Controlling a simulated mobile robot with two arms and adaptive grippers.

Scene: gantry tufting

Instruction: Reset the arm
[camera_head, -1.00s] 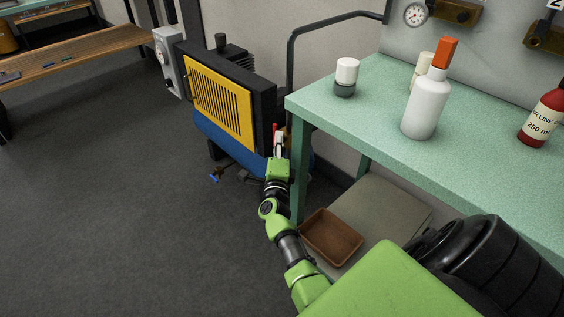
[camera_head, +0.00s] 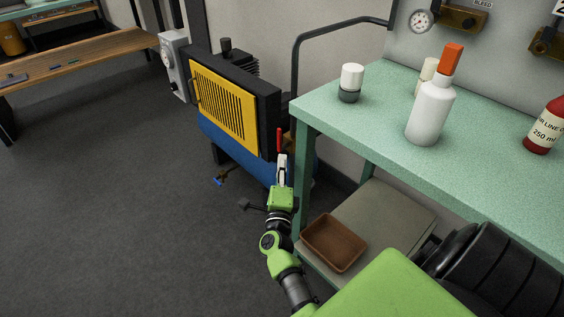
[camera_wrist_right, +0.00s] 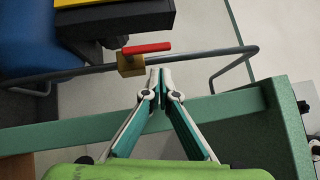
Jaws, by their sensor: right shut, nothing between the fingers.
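My right gripper (camera_head: 282,172) is in front of the compressor, beside the left front leg of the green bench. Its fingers are shut and empty; in the right wrist view the fingertips (camera_wrist_right: 159,76) meet. A red valve handle (camera_head: 279,141) shows just above the fingertips in the head view. In the right wrist view the red handle (camera_wrist_right: 147,48) sits on a brass body (camera_wrist_right: 130,65), just beyond the tips and apart from them. My left gripper is not in view.
The compressor has a yellow grille (camera_head: 222,103) and a blue tank (camera_head: 235,150). The green bench (camera_head: 385,125) carries a white bottle with an orange cap (camera_head: 430,112) and other bottles. A brown bin (camera_head: 333,243) sits on its lower shelf (camera_head: 385,215). Open floor lies left.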

